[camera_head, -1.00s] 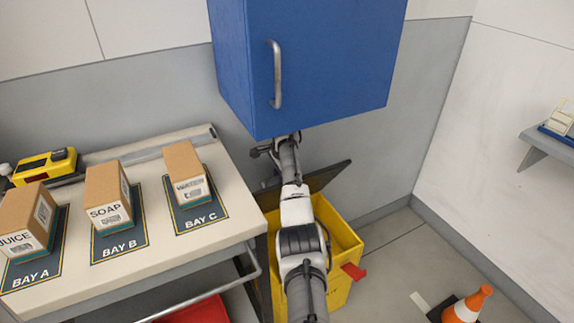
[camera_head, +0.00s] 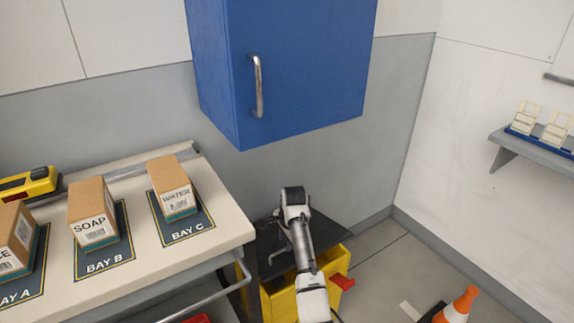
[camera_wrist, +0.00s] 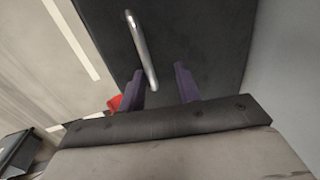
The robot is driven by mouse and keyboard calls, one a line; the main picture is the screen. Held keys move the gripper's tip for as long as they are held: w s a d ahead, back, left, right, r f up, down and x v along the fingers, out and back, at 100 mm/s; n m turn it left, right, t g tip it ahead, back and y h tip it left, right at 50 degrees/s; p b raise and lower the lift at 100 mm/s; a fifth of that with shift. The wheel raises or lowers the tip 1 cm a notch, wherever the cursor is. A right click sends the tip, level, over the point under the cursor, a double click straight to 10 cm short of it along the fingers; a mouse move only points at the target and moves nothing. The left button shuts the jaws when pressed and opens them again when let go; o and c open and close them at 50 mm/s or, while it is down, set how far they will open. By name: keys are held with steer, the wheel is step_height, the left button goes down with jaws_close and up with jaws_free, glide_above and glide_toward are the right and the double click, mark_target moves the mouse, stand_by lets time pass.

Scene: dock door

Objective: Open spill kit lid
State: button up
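The spill kit is a yellow bin (camera_head: 283,303) on the floor beside the bench, with a red tab (camera_head: 342,281) at its right side. Its dark lid (camera_head: 325,236) lies low over the bin, with some yellow showing below its front edge. I cannot tell its exact angle. In the wrist view the dark lid (camera_wrist: 205,35) fills the middle, with a silver bar handle (camera_wrist: 138,42) on it. My gripper (camera_wrist: 160,88) is open, with its purple fingers on either side of the handle's near end. Contact is not clear. The fingers are not clearly visible in the head view.
A blue wall cabinet (camera_head: 290,75) hangs above the bin. The bench (camera_head: 222,222) at left bears boxes on bay mats. An orange cone (camera_head: 459,306) stands on the floor at right. A wall shelf (camera_head: 535,148) is at far right.

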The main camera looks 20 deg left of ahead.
steer(key=d+f+b, duration=0.1)
steer(key=f+b, duration=0.1)
steer(key=f, duration=0.1)
steer(key=s+f+b, duration=0.1)
steer(key=f, duration=0.1)
steer(key=s+d+f+b, duration=0.1)
steer(key=f+b, duration=0.1)
steer(key=f, duration=0.1)
steer(key=shift+d+f+b, duration=0.3)
steer(key=shift+d+f, duration=0.05)
steer(key=d+r+n+t+y+p, duration=0.15)
steer(key=r+n+t, duration=0.4)
steer(key=r, duration=1.25)
steer(key=d+r+n+t+y+p, duration=0.1)
steer(key=d+r+n+t+y, duration=0.15)
steer(key=r+t, duration=1.1)
steer(key=s+a+r+n+g+y, duration=0.1)
steer(key=s+a+r, duration=0.1)
steer(key=r, duration=0.4)
steer(key=s+a+r+n+g+y, duration=0.1)
steer(key=s+a+r+g, duration=0.1)
steer(key=r, duration=0.5)
steer(key=shift+a+n+y, duration=0.15)
steer(key=shift+n+y, duration=0.15)
steer(key=shift+y, duration=0.1)
steer(key=shift+f, duration=0.1)
